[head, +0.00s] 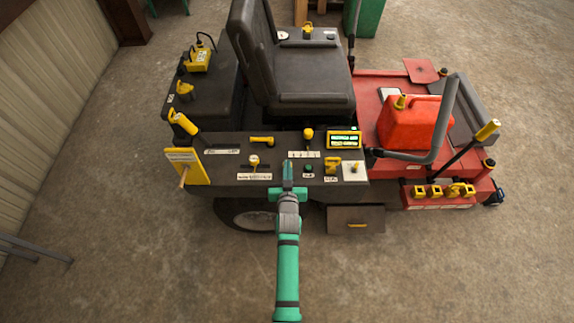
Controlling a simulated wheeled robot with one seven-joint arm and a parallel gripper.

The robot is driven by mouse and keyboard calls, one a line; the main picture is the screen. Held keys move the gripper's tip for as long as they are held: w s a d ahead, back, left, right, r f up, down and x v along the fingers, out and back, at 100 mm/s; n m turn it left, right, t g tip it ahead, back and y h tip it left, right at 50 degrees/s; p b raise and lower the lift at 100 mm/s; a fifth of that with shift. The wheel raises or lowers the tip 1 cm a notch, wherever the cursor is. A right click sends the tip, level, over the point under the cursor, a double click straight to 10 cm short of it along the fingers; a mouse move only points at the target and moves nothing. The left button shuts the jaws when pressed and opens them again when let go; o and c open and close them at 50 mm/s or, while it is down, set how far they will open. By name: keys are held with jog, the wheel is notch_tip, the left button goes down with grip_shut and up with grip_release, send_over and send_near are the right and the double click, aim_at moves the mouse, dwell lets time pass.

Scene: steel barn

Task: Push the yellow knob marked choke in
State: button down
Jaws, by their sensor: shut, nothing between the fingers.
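The mower's dark side panel (220,165) carries several yellow controls, and its labels are too small to read, so I cannot tell which is marked choke. A round yellow knob (308,134) stands near the panel's back edge above a white label. A pale yellow-topped knob (254,160) sits further left, above another white label. A yellow handle (262,141) lies between them. My gripper (287,165) is shut and empty over the panel's front part, right of the pale knob and in front of and left of the round knob. I cannot tell whether it touches the panel.
A black seat (300,80) rises behind the panel. A yellow-framed display (344,140), a yellow switch (332,167) and a white plate with a knob (355,171) are to the right. A yellow-handled lever (184,124) stands left. A red fuel can (412,125) is far right.

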jog(key=shift+f, duration=0.7)
jog(key=shift+r, duration=0.5)
notch_tip(320, 180, up, 3)
jog(key=shift+r, duration=0.1)
jog(key=v, duration=1)
jog(key=shift+w+r, duration=0.15)
jog(key=shift+w, duration=0.05)
